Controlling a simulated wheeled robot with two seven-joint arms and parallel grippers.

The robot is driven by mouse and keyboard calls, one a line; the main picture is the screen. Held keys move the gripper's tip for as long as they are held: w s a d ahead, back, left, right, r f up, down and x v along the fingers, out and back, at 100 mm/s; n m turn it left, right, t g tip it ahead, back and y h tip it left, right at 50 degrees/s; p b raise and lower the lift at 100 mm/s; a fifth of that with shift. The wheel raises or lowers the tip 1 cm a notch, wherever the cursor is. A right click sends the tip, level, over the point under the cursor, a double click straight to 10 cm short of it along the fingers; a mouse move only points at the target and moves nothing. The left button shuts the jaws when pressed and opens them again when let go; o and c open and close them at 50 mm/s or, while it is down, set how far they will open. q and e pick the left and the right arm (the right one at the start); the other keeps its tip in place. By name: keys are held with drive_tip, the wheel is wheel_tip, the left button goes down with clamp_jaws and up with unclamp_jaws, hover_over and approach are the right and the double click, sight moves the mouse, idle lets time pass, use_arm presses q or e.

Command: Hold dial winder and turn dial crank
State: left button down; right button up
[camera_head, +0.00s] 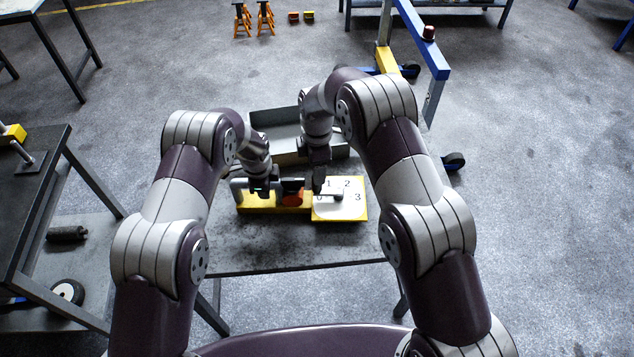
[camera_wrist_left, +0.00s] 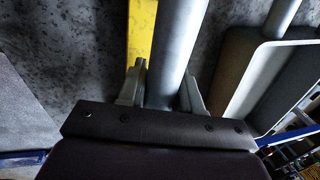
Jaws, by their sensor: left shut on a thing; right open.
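The dial winder has a yellow base (camera_head: 258,207), a grey cylinder (camera_head: 237,186) and a white dial face (camera_head: 325,211) with printed numbers, on a dark table. The dial crank (camera_head: 332,191) lies across the dial, with a small dark knob near its right end. My left gripper (camera_head: 260,192) is shut on the grey cylinder, which also shows between its fingers in the left wrist view (camera_wrist_left: 172,50). My right gripper (camera_head: 318,189) is open at the left part of the crank; its fingertips are small and dark, and I cannot tell whether they touch it.
A grey tray (camera_head: 275,121) stands behind the winder on the table (camera_head: 290,257). A blue and yellow hoist frame (camera_head: 422,35) stands beyond at the right. A dark bench (camera_head: 30,190) is at the left. The table front is clear.

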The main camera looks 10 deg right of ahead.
wheel_tip(320, 180, down, 7)
drive_tip(key=shift+f, duration=0.1)
drive_tip(key=shift+c, duration=0.4)
clamp_jaws()
drive_tip(key=shift+w, duration=0.15)
